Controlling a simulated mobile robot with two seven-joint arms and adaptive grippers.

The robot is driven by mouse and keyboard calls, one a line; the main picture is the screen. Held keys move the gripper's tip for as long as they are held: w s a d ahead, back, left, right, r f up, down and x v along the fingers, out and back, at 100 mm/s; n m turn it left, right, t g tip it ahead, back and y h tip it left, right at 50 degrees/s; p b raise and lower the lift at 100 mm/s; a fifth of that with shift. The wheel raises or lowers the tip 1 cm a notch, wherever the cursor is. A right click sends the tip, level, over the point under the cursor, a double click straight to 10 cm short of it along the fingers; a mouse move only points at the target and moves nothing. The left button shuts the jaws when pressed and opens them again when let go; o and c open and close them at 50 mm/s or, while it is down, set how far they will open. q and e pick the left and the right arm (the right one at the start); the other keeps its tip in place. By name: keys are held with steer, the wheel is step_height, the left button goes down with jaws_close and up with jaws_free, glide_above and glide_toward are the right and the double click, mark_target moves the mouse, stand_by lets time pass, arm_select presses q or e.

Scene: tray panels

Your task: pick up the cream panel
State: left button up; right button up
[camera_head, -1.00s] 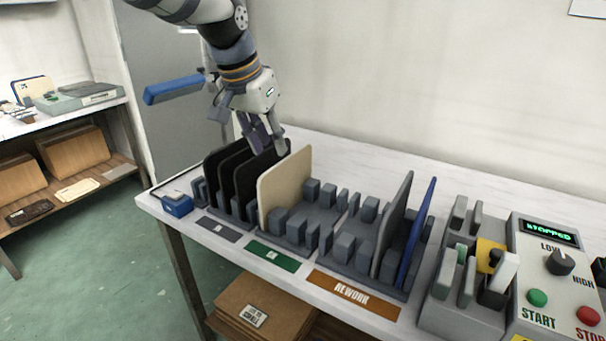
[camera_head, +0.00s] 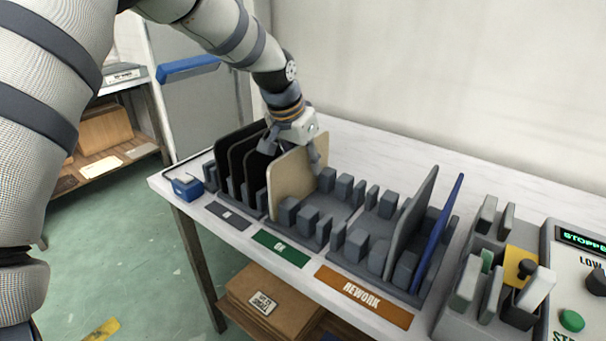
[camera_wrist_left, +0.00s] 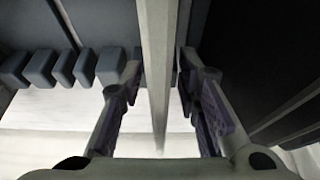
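The cream panel (camera_head: 291,187) stands upright in a slot of the grey rack, just right of several black panels (camera_head: 240,167). My left gripper (camera_head: 292,156) is at its top edge, pointing down, one finger on each side. In the left wrist view the cream panel (camera_wrist_left: 157,60) runs edge-on between the fingers of the left gripper (camera_wrist_left: 158,82). Gaps show between the panel and both fingers, so the gripper is open around it. My right gripper is not in view.
A black panel stands close on the left side of the gripper. Grey rack posts (camera_head: 344,187) with empty slots lie to the right, then a grey panel (camera_head: 411,222) and a blue panel (camera_head: 437,235). A control box (camera_head: 572,290) is at far right.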

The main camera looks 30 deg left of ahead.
arm_select(q)
steer(key=shift+r, duration=0.25)
steer(key=shift+f, duration=0.25)
jaws_close()
